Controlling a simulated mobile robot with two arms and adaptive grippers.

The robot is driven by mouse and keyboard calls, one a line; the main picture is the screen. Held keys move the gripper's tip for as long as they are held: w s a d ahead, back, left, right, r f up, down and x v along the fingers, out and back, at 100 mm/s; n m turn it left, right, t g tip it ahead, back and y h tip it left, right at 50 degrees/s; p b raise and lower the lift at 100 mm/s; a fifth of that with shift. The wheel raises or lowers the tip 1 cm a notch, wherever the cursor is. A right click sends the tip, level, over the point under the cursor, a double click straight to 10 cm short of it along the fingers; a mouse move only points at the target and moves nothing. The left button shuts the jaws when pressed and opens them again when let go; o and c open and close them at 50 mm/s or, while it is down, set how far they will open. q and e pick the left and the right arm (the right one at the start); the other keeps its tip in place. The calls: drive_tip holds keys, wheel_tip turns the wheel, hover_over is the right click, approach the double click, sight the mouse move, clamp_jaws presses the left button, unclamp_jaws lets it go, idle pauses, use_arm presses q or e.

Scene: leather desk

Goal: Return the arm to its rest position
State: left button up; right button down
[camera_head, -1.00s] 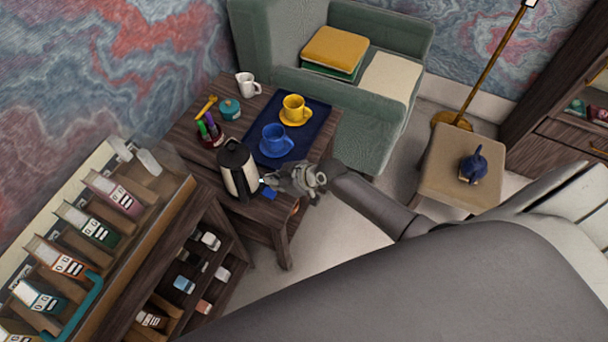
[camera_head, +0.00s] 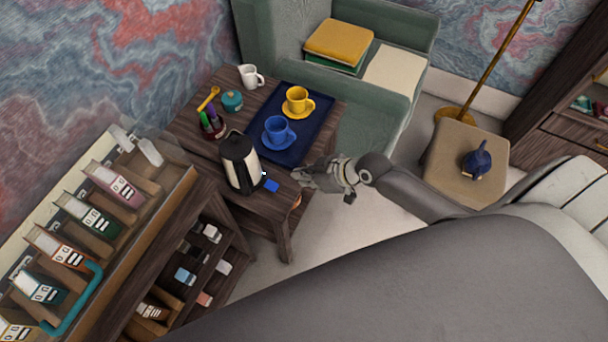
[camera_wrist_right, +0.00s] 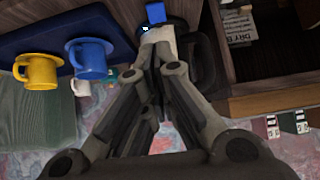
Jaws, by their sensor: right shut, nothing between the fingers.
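My right arm (camera_head: 420,195) reaches in from the right in the head view. My right gripper (camera_head: 303,177) is shut and empty, just right of the kettle and near the table's right edge. In the right wrist view the fingers of the gripper (camera_wrist_right: 158,75) come together. The black and cream kettle (camera_head: 241,165) stands upright on the dark wooden table (camera_head: 255,212), apart from the gripper. A small blue piece (camera_head: 271,185) lies beside its base and shows in the right wrist view (camera_wrist_right: 155,13). My left gripper is not in view.
A blue tray (camera_head: 308,143) on the table holds a yellow cup (camera_head: 298,101) and a blue cup (camera_head: 278,133) on saucers. A white mug (camera_head: 249,77) stands behind. A beige stool (camera_head: 446,170) with a blue teapot (camera_head: 475,160) is near my arm. A green armchair (camera_head: 385,85) stands at the back.

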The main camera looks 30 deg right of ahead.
drive_tip(key=s+d+f+m+g+h, duration=0.1)
drive_tip(key=s+d+f, duration=0.25)
drive_tip(key=f, duration=0.45)
drive_tip(key=s+d+f+m+g+h, duration=0.15)
drive_tip(key=s+f, duration=0.25)
drive_tip(key=f, duration=0.4)
drive_tip(key=s+d+f+m+h, duration=0.2)
drive_tip(key=s+d+f, duration=0.15)
drive_tip(key=f, duration=0.35)
drive_tip(key=s+a+f+g, duration=0.1)
drive_tip(key=s+f, duration=0.3)
drive_tip(key=s, duration=0.4)
drive_tip(key=s+a+f+g, duration=0.1)
drive_tip(key=s+f, duration=0.3)
drive_tip(key=s, duration=0.5)
drive_tip(key=s+a+f+g+h, duration=0.1)
drive_tip(key=s+a+f, duration=0.2)
drive_tip(key=s, duration=0.5)
drive_tip(key=shift+s+f+m+g, duration=0.25)
drive_tip(key=shift+f+m+g, duration=0.1)
drive_tip(key=shift+f, duration=0.45)
